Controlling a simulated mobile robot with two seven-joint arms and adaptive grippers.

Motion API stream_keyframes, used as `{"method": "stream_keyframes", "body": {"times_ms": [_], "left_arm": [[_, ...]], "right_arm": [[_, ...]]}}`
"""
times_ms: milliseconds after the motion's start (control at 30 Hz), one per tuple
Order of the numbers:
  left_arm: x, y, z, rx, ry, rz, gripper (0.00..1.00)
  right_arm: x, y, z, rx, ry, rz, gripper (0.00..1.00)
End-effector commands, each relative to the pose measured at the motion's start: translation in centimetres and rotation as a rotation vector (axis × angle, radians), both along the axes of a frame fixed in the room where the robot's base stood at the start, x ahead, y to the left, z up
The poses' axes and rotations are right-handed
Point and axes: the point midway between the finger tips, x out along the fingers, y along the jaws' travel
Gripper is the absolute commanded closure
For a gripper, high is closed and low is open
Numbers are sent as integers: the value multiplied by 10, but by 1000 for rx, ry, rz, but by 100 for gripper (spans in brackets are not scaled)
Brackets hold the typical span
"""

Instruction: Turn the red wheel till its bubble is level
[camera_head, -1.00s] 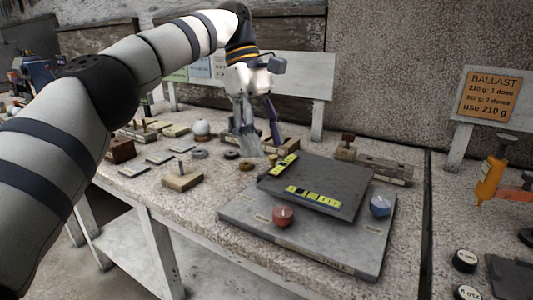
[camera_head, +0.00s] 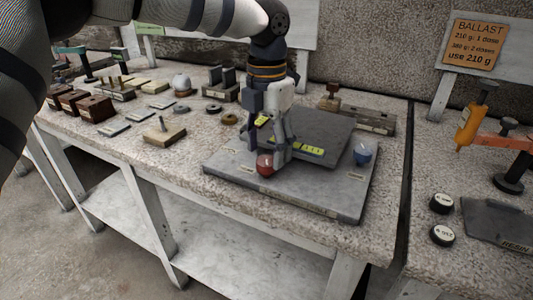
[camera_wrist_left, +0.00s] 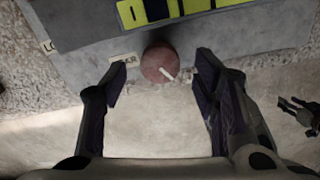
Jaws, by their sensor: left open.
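The red wheel (camera_head: 265,164) sits at the front left of the grey levelling base (camera_head: 345,205). In the left wrist view the red wheel (camera_wrist_left: 159,63) shows a white pointer mark slanting to the lower right. My left gripper (camera_head: 268,155) is above the wheel, fingers pointing down. In the wrist view its open fingers (camera_wrist_left: 160,88) stand either side of the wheel, apart from it. A yellow-green bubble vial (camera_head: 308,149) lies on the raised dark plate (camera_head: 322,128), partly behind the gripper. A second vial (camera_head: 263,119) is partly hidden. I cannot make out the bubble's position. My right gripper is not in view.
A blue wheel (camera_head: 362,155) stands at the base's right. Small blocks, rings and a wooden piece with a peg (camera_head: 164,134) lie on the bench to the left. An orange clamp tool (camera_head: 467,126) and dark round weights (camera_head: 442,204) are at the right.

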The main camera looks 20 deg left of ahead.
Motion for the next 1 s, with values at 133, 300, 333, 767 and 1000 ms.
{"method": "stream_keyframes", "body": {"times_ms": [133, 300, 333, 767, 1000], "left_arm": [[0, 0, -18, 1, 0, 0, 45], [0, 0, -22, 0, -2, -1, 45], [0, 0, -22, 0, -2, -1, 45], [0, 0, -21, 0, -1, -8, 94], [0, -1, -21, -2, 1, -260, 94]], "right_arm": [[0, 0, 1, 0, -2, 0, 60], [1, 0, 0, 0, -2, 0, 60], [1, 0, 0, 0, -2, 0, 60], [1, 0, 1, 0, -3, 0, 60], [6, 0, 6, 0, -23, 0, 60]]}}
